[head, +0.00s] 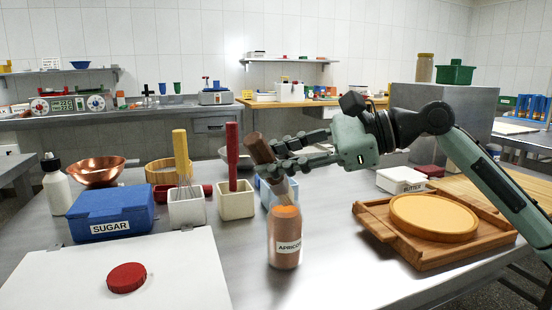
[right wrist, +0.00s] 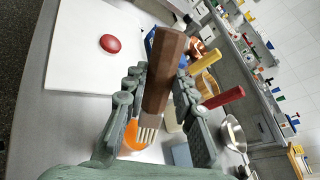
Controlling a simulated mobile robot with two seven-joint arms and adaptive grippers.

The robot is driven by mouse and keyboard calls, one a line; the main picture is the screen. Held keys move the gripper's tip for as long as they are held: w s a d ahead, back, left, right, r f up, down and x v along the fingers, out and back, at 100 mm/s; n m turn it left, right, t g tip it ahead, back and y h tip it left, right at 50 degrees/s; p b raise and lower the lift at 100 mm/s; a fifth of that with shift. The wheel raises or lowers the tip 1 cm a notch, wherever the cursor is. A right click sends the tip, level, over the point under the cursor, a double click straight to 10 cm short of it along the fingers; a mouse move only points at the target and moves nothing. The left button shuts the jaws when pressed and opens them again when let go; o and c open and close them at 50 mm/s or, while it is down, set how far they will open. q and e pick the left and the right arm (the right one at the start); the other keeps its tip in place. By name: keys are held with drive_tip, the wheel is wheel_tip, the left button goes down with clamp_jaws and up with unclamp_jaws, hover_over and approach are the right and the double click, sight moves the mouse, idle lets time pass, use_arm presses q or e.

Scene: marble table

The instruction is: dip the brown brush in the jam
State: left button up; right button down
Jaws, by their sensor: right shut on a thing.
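The brown brush (head: 260,149) is held by my right gripper (head: 275,160), with its handle leaning up to the left and its pale bristles pointing down. In the right wrist view the brush (right wrist: 164,75) sits between the two fingers of the gripper (right wrist: 158,85). The jam jar (head: 284,245), labelled as apricot with orange jam at its mouth, stands upright directly below the bristles. In the right wrist view the orange jam (right wrist: 132,134) shows beside the bristle tips. I cannot tell whether the bristles touch the jam. My left gripper is not in view.
White holders with a whisk (head: 186,200) and a red-handled tool (head: 235,200) stand left of the jar. A blue sugar box (head: 110,212) and a white board with a red lid (head: 127,277) are further left. A wooden tray (head: 400,245) lies right.

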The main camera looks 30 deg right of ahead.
drive_tip(key=shift+f, duration=0.55)
idle(1.2)
